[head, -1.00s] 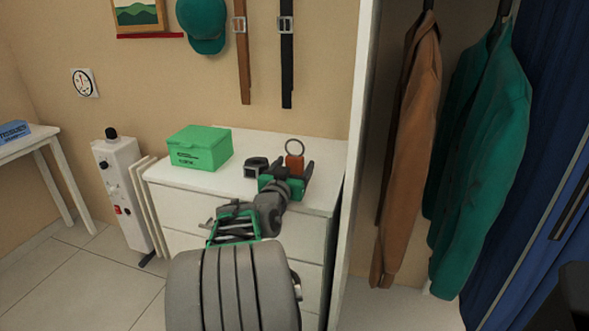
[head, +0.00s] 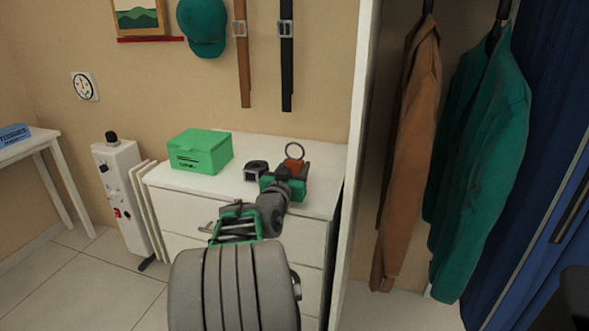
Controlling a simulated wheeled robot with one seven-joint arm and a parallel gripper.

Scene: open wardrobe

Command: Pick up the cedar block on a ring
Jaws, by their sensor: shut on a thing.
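The cedar block (head: 294,166) is a small reddish-brown block with a thin dark metal ring (head: 294,151) standing up from its top. It is at the right part of the white dresser top in the head view. My gripper (head: 296,172), with a green body, reaches in from the front and is shut on the block. The lower part of the block is hidden behind the gripper, so I cannot tell whether it touches the dresser top.
A green box (head: 200,152) stands at the left of the white dresser (head: 247,146). A small dark coiled item (head: 256,171) lies just left of my gripper. A white wardrobe panel (head: 356,170) stands close on the right, with hanging jackets beyond it. Belts hang on the wall behind.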

